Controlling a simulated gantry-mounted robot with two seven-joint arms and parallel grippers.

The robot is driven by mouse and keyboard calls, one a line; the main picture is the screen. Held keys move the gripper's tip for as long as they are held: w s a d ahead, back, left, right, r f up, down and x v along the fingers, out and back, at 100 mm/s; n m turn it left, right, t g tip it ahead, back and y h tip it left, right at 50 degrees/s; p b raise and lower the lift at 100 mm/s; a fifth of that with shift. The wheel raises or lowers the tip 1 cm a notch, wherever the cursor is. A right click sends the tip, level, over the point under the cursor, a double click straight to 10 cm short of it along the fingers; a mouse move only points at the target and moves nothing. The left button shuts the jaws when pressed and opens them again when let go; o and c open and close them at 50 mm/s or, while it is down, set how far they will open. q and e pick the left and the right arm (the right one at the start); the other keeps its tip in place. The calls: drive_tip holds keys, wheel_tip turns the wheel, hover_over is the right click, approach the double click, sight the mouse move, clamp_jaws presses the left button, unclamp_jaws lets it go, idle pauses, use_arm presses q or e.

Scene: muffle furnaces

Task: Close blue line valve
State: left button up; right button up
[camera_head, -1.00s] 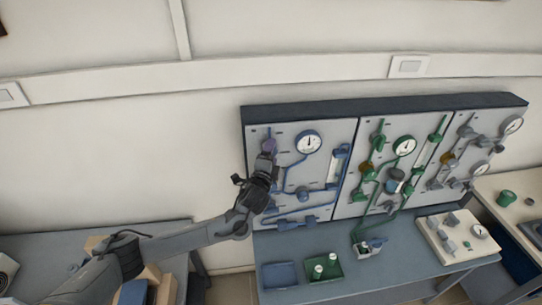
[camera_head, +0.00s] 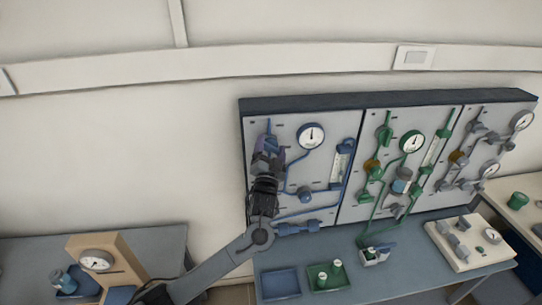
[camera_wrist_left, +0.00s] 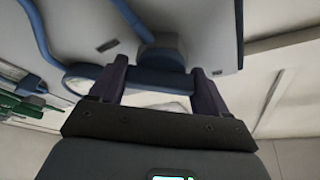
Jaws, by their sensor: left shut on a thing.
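The blue line valve (camera_head: 267,139) is at the upper left of the blue-piped panel and is mostly hidden by my left gripper (camera_head: 268,152). In the left wrist view its blue handle (camera_wrist_left: 152,80) lies between the two dark fingers of the left gripper (camera_wrist_left: 161,82), with a blue-grey hub (camera_wrist_left: 160,55) behind. The left gripper is shut on this handle. The handle's exact angle is hard to tell in the head view. My right gripper does not show.
A blue-line gauge (camera_head: 311,136) is right of the valve, with a lower blue valve (camera_head: 305,195) below it. Green-piped and grey-piped sections stand further right. A blue tray (camera_head: 281,284) and a green tray (camera_head: 328,276) rest on the bench below.

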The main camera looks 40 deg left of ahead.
use_arm(q)
drive_tip(key=n+y+b, duration=0.1)
drive_tip(key=n, duration=0.1)
drive_tip(key=n+y+b, duration=0.1)
drive_tip(key=n, duration=0.1)
drive_tip(key=n+g+b, duration=0.1)
drive_tip(key=n, duration=0.1)
drive_tip(key=shift+f+y+b, duration=0.35)
drive_tip(key=shift+y, duration=0.05)
drive_tip(key=shift+r+n+g+y+b, duration=0.1)
drive_tip(key=shift+n+g+y+b, duration=0.45)
drive_tip(key=shift+n, duration=0.7)
drive_tip(key=shift+r+n+g+y+b, duration=0.1)
drive_tip(key=shift+n+g+y+b, duration=0.45)
drive_tip(key=shift+n, duration=0.7)
drive_tip(key=o, duration=1)
drive_tip(key=shift+r, duration=0.1)
drive_tip(key=shift+b+v, duration=0.55)
drive_tip(key=shift+v, duration=4.85)
